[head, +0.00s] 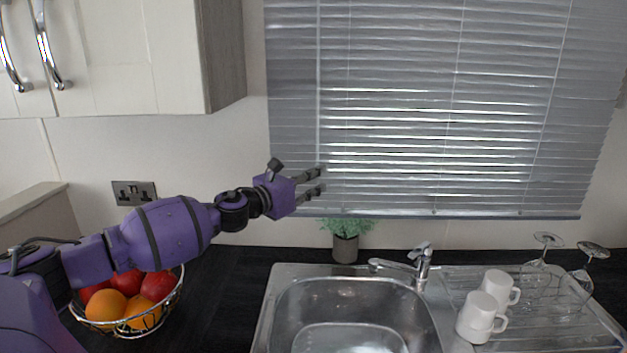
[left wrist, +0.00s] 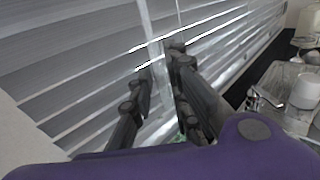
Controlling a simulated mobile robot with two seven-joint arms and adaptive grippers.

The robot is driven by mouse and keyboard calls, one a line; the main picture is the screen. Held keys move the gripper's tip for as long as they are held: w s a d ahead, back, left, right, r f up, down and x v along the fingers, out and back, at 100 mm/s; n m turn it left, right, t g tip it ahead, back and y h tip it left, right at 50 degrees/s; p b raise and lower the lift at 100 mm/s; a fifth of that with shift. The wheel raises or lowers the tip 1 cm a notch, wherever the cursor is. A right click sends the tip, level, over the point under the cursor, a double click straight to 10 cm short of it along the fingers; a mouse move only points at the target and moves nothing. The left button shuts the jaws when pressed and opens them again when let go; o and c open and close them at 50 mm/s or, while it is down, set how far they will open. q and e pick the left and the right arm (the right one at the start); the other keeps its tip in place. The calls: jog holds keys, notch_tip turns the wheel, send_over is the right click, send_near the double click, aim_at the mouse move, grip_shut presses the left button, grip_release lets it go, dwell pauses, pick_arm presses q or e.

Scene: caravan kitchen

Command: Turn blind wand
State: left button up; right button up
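The blind wand (head: 318,80) is a thin pale rod hanging down the left part of the grey slatted blind (head: 440,120). My left gripper (head: 319,181) reaches in from the left, level with the lower part of the blind. Its two dark fingers are apart and it holds nothing. In the left wrist view the wand (left wrist: 150,30) is a pale, see-through strip running down into the gap between the fingertips (left wrist: 158,62). I cannot tell whether either finger touches it. My right gripper is in neither view.
A potted plant (head: 345,245) stands below the gripper, behind the sink (head: 345,310) and beside the tap (head: 412,264). White mugs (head: 482,316) and upturned glasses (head: 541,275) are on the drainer at right. A fruit bowl (head: 150,322) is at lower left, under wall cupboards (head: 140,60).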

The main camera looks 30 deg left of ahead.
pick_arm(q)
jog(key=shift+w, duration=0.1)
jog(key=shift+c, duration=0.5)
grip_shut()
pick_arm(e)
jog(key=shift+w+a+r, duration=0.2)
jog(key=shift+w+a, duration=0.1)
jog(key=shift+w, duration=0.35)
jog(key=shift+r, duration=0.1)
